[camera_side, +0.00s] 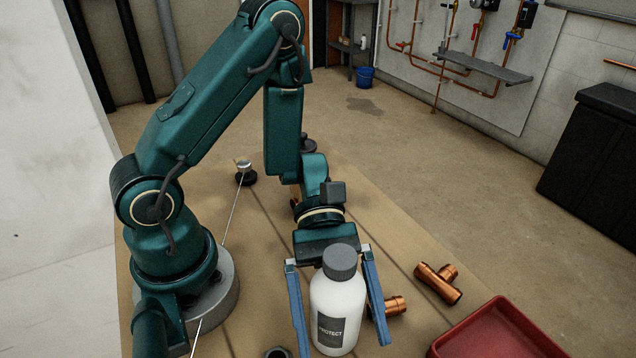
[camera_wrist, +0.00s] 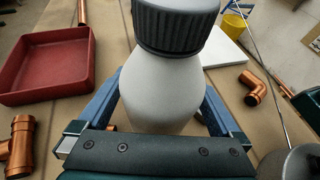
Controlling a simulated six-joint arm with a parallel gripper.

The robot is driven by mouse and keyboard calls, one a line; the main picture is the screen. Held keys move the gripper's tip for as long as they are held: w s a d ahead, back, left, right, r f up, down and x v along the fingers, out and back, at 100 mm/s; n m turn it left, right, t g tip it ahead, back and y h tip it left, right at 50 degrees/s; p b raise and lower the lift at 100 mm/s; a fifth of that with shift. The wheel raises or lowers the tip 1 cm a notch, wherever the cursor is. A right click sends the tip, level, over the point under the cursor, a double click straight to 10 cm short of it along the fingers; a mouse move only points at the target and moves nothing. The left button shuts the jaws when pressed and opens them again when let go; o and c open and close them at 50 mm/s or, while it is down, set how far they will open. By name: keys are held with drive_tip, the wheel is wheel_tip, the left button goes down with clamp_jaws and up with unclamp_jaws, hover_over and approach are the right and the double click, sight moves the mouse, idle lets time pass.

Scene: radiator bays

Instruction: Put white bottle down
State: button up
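The white bottle (camera_side: 336,304) stands upright with a dark grey ribbed cap and a dark label reading "PROTECT". It also fills the middle of the wrist view (camera_wrist: 160,92), its cap cut off by the top edge. My gripper (camera_side: 344,346) is low, with its blue fingers on either side of the bottle. Narrow gaps show between the fingers and the bottle in the side view, so the gripper looks open around it. The bottle appears to be at table level; its base is at the picture's lower edge and its contact with the table is hard to see.
A red tray (camera_side: 500,325) lies at the right. Copper fittings lie near the bottle: a tee (camera_side: 438,283) and another piece (camera_side: 394,305) just beside the right finger. The wrist view shows a copper elbow (camera_wrist: 253,88), a white board (camera_wrist: 222,50) and a yellow cup (camera_wrist: 233,25).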

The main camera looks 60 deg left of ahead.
drive_tip(key=shift+r, duration=0.1)
drive_tip(key=shift+w+a+r, duration=0.15)
drive_tip(key=v, duration=1.1)
drive_tip(key=s+a+r+m+t+y, duration=0.2)
drive_tip(key=a+r+m+t+y, duration=0.2)
drive_tip(key=m+t+y, duration=0.5)
wheel_tip(320, 180, up, 3)
drive_tip(key=m+y, duration=0.3)
drive_tip(key=m, duration=0.2)
drive_tip(key=shift+s+f+t+y, duration=0.15)
drive_tip(key=shift+s+t+y, duration=0.25)
